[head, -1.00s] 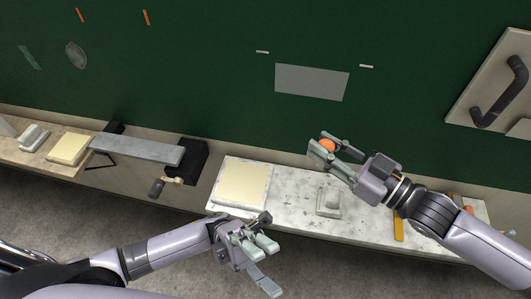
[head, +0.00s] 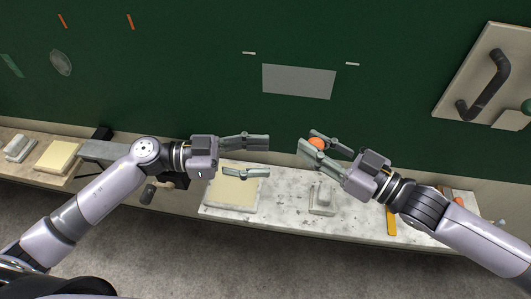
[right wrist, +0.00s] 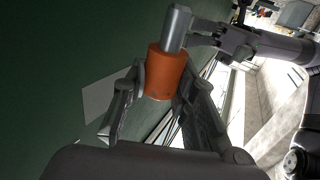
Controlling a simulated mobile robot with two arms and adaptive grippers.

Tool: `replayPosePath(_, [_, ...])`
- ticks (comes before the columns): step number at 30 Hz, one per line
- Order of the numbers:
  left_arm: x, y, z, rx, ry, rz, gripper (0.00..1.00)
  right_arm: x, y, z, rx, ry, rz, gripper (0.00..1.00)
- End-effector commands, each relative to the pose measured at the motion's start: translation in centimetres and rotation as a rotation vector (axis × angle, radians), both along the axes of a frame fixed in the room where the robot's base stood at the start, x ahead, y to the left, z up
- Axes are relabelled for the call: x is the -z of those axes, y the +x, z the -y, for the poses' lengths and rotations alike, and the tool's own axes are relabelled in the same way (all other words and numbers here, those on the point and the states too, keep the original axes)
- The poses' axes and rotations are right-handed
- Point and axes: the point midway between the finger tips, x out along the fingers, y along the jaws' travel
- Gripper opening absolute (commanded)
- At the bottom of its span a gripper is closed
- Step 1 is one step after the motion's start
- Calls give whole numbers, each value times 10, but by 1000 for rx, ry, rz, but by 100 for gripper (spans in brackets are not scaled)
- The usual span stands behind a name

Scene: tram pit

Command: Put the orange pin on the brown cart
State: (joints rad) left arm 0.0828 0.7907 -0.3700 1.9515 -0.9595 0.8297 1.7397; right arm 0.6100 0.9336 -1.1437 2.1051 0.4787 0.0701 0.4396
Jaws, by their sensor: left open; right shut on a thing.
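The orange pin (head: 317,144) is between the fingers of my right gripper (head: 311,143), held above the marble-topped bench. In the right wrist view the orange part (right wrist: 165,75) looks like a short cylinder clamped from both sides. A grey rod-like piece overlaps its top; I cannot tell whether it belongs to the pin. My left gripper (head: 262,157) is open and empty, its fingers pointing right toward the pin with a gap between them. A brown cart is not identifiable in these views.
A lower shelf with another cream pad (head: 58,157) is at left. The green wall (head: 200,60) stands close behind; a dark handle (head: 485,88) sticks out at right.

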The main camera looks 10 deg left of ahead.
Motion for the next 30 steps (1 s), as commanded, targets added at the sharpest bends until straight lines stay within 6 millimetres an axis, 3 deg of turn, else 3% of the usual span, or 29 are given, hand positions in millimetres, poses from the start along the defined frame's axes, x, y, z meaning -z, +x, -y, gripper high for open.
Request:
replayPosePath(5, [-1, 6, 16, -6, -3, -4, 51, 0, 0, 0, 0, 1, 0, 0])
replayPosePath(18, [3, 23, 93, -4, -4, -3, 51, 0, 0, 0, 0, 1, 0, 0])
replayPosePath(24, [4, 28, 111, -5, -2, -4, 51, -1, 0, 0, 0, 1, 0, 0])
replayPosePath(30, [5, 28, 116, -4, -1, -6, 51, -1, 0, 0, 0, 1, 0, 0])
